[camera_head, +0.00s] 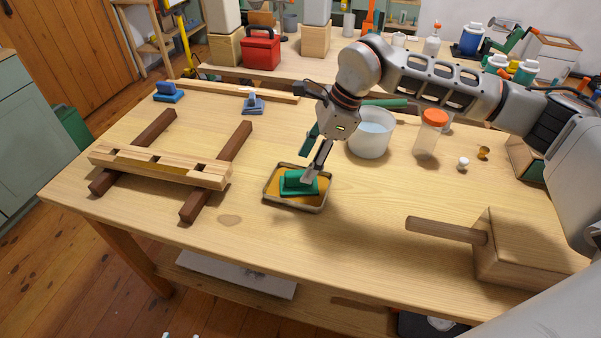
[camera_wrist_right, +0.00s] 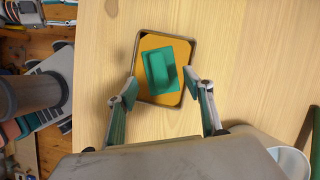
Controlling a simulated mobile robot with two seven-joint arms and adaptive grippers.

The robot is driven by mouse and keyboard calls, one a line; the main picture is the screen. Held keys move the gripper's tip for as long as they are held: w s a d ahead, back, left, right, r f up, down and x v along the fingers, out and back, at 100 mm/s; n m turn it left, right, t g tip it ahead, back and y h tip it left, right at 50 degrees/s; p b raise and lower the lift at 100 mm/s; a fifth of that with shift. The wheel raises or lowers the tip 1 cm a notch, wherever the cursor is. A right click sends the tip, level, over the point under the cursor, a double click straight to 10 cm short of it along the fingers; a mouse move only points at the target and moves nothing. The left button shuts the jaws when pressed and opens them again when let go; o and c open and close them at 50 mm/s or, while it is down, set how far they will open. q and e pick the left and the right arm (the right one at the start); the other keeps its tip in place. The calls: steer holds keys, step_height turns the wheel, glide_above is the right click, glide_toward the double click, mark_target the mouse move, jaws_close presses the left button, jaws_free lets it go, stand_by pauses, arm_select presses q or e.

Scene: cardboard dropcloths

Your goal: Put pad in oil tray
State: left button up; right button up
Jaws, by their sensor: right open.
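The green pad (camera_head: 299,183), with a raised grip on top, lies in the shallow oil tray (camera_head: 322,205), whose floor is amber. In the right wrist view the pad (camera_wrist_right: 157,72) sits slightly tilted inside the rim of the tray (camera_wrist_right: 137,52). My right gripper (camera_head: 313,155) is just above the tray, from behind. In the right wrist view its fingers (camera_wrist_right: 166,88) are spread wide, on either side of the tray's near part, with nothing between them holding the pad. My left gripper is not in view.
A white bucket (camera_head: 370,143) and an orange-lidded jar (camera_head: 430,135) stand right of my gripper. A wooden mallet (camera_head: 510,245) lies at front right. A notched wooden beam (camera_head: 160,166) rests on two dark bars at left. The table's front middle is clear.

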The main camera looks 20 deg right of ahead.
steer(key=v, duration=0.5)
steer(key=shift+d+r, duration=0.1)
steer(key=shift+r, duration=0.2)
